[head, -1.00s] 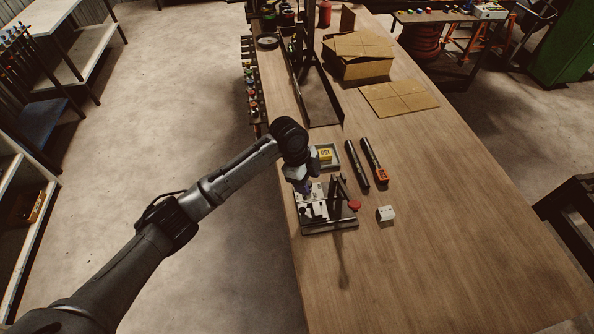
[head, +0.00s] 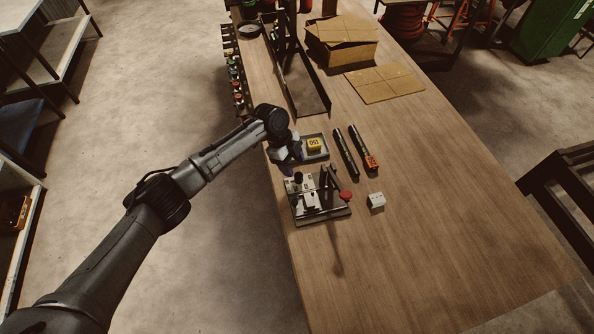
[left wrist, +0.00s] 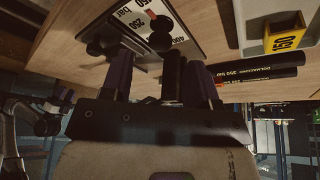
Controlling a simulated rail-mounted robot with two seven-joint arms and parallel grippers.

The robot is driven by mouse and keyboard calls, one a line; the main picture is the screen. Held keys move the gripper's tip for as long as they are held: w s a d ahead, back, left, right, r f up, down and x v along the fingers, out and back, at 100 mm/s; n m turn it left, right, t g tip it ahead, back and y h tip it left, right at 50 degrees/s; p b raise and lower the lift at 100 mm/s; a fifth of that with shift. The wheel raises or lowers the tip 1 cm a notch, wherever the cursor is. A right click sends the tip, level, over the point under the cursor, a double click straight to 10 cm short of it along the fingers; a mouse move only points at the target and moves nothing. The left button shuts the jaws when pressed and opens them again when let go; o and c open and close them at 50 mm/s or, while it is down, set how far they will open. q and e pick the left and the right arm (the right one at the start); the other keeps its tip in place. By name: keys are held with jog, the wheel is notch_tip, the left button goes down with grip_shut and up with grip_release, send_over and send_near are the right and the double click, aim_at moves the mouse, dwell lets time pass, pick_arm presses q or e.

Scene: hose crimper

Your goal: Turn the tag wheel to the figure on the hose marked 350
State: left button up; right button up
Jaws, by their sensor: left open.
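The crimper (head: 321,208) stands on the bench, with a white plate, a dark lever and a red knob (head: 345,195). A small black knob (head: 298,177) stands at its far left corner. The plate (left wrist: 150,18) there carries figures, including 250 bar. Two black hoses (head: 346,152) (head: 362,146) lie to the right; one hose legend seems to read 250 bar. I cannot identify the 350 hose.
A yellow numbered block (head: 314,145) sits in a grey tray (head: 323,155) behind the crimper. A white block (head: 376,201) lies right of it. Cardboard (head: 385,84) and a dark rack (head: 306,95) are farther back. The bench's front right is clear.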

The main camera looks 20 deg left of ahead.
aim_at(298, 175)
pick_arm(q)
jog(key=shift+x, duration=2.05)
